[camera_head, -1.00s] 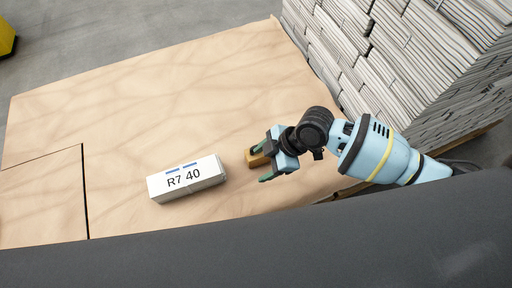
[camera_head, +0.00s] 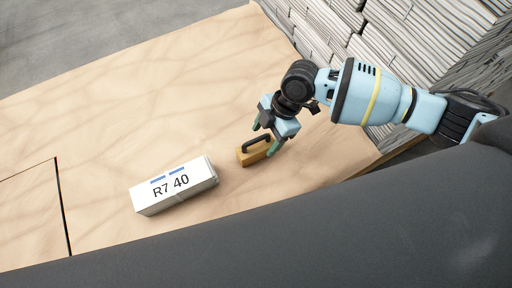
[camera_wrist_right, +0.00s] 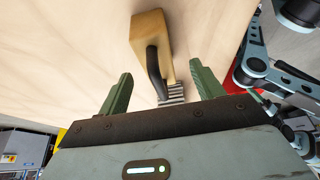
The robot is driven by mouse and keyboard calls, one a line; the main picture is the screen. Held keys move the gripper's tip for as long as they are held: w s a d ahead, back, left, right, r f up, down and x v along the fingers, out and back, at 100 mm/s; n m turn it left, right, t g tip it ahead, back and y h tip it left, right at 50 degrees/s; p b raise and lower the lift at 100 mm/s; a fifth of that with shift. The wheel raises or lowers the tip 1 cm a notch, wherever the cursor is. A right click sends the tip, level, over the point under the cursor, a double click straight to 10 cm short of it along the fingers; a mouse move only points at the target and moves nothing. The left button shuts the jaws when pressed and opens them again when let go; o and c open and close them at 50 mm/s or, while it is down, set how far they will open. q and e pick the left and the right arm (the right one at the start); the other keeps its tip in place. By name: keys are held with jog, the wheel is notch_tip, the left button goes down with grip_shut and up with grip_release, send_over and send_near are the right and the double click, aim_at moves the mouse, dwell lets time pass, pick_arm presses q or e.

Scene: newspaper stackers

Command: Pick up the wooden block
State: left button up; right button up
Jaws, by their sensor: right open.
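The wooden block (camera_head: 254,154) is a small tan block with a dark arched handle on top. It lies on the wooden board, just right of the white box. My right gripper (camera_head: 263,139) is open and empty, with green fingers close above the block and its handle. In the right wrist view the block (camera_wrist_right: 151,33) is ahead of the fingertips, and its dark handle points towards the gap between the open fingers of my right gripper (camera_wrist_right: 160,82). The fingers appear apart from the block. My left gripper is not in view.
A white box marked "R7 40" (camera_head: 175,187) lies left of the block. The pale wooden board (camera_head: 130,110) is mostly clear to the left and back. Tall stacks of newspapers (camera_head: 400,45) stand at the upper right, behind my right arm. Grey floor lies beyond the board.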

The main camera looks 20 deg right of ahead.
aim_at(259, 144)
jog(key=b+x, duration=0.1)
jog(key=x, duration=0.3)
jog(key=shift+w+a+f, duration=0.1)
jog(key=shift+w+f, duration=0.1)
jog(key=shift+f, duration=0.2)
jog(key=shift+a+f, duration=0.1)
jog(key=shift+f, duration=0.2)
jog(key=c, duration=1.2)
jog(key=shift+r, duration=0.7)
notch_tip(259, 144, up, 2)
jog(key=shift+a+r+p, duration=0.1)
jog(key=shift+r+p, duration=0.1)
jog(key=shift+p, duration=0.2)
jog(key=s+p, duration=0.1)
jog(key=s, duration=0.4)
jog(key=s+a+r, duration=0.1)
jog(key=s, duration=0.4)
jog(key=s+p, duration=0.1)
jog(key=s, duration=0.5)
jog(key=shift+a+r+p, duration=0.15)
jog(key=shift+a+p, duration=0.05)
jog(key=shift+p, duration=0.1)
